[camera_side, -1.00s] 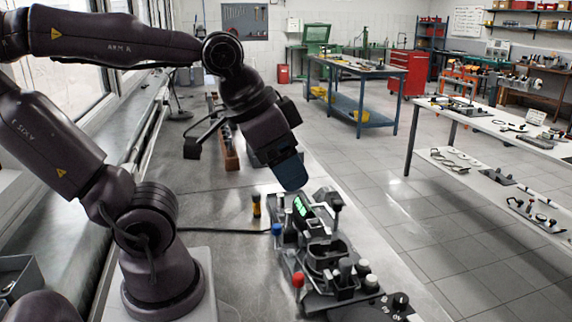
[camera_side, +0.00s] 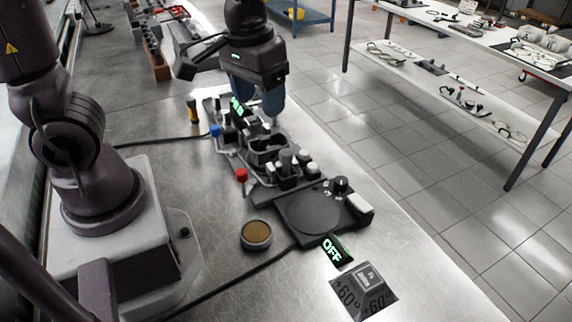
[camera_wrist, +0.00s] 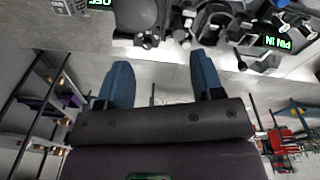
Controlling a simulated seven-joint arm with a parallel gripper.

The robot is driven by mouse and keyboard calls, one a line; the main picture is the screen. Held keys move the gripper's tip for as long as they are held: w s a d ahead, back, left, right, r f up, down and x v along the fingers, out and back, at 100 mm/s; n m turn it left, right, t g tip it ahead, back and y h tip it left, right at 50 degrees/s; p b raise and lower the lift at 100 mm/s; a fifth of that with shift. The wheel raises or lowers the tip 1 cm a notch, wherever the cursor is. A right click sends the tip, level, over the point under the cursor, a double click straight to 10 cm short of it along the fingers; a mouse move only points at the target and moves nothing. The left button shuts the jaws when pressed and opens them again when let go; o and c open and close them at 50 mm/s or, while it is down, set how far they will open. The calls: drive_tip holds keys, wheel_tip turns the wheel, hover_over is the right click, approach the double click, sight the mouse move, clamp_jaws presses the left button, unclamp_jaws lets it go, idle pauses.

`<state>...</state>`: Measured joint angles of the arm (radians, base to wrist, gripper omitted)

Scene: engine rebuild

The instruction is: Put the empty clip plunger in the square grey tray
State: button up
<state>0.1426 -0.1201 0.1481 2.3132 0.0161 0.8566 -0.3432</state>
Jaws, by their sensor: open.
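My gripper (camera_side: 257,108) has two blue fingers and hangs over the far end of the black fixture (camera_side: 268,150), near its green-lit display. In the wrist view my gripper (camera_wrist: 158,62) is open, with nothing between the fingers; the fixture (camera_wrist: 212,20) is beyond their tips at the top. The fixture carries several small plungers and knobs, including a red-topped one (camera_side: 241,175) and white-topped ones (camera_side: 312,168). I cannot tell which is the empty clip plunger. I cannot make out the square grey tray for certain in the current views.
A round dark plate unit (camera_side: 310,212) stands at the fixture's near end, with an OFF display (camera_side: 336,250). A yellow-and-black tool (camera_side: 193,111) stands left of the fixture. Cables cross the bench.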

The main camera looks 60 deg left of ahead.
sight(286, 151)
drive_tip(key=w+a+f+n, duration=0.1)
drive_tip(key=w+f+n, duration=0.1)
drive_tip(key=f+n, duration=0.2)
drive_tip(key=w+a+f+n+y, duration=0.1)
drive_tip(key=w+f+n, duration=0.2)
drive_tip(key=f+n, duration=0.2)
drive_tip(key=w+a+f+n+g, duration=0.1)
drive_tip(key=w+a+f+n, duration=0.1)
drive_tip(key=f+n, duration=0.3)
drive_tip(key=shift+w+f, duration=0.3)
drive_tip(key=shift+f, duration=0.1)
drive_tip(key=f, duration=0.2)
drive_tip(key=a+f, duration=0.1)
drive_tip(key=f, duration=0.2)
drive_tip(key=shift+s+a, duration=0.1)
drive_tip(key=shift+s, duration=0.05)
drive_tip(key=c, duration=1.1)
